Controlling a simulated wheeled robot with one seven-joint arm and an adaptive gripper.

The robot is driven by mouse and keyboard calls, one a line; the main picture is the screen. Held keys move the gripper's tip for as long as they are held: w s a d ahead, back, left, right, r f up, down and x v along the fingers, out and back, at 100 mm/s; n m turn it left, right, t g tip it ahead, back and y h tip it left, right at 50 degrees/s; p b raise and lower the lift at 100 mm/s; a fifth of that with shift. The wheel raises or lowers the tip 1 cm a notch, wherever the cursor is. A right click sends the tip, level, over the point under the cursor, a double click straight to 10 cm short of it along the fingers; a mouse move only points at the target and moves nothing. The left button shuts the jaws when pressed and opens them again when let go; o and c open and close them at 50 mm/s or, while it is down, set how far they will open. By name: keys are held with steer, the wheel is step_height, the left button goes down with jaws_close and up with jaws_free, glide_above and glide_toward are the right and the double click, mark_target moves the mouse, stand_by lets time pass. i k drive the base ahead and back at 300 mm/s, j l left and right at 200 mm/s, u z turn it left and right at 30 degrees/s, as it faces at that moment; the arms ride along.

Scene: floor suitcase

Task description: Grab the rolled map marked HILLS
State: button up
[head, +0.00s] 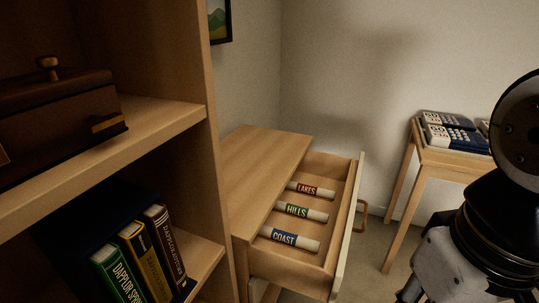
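The rolled map marked HILLS (301,211) is a pale tube with a green label. It lies in the open drawer (344,234), between the two other rolled maps. The map marked LAKES (311,190), with a red label, lies behind it. The map marked COAST (290,239), with a blue label, lies in front. Gaps show between the tubes. My arm comes down at the right edge, to the right of the drawer and apart from the maps.
The drawer slides out of a wooden cabinet (262,158). A tall shelf (160,123) on the left holds a brown box (55,118) and several books (140,257). Floor shows between drawer and table.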

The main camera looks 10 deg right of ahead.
mark_target(289, 208)
steer(key=i+l+z, duration=0.15)
steer(key=i+l, duration=0.15)
steer(key=l, duration=0.15)
steer(key=i+l+z, duration=0.15)
steer(key=i+l, duration=0.15)
steer(key=l, duration=0.15)
steer(key=i, duration=0.25)
steer(key=l+z, duration=0.05)
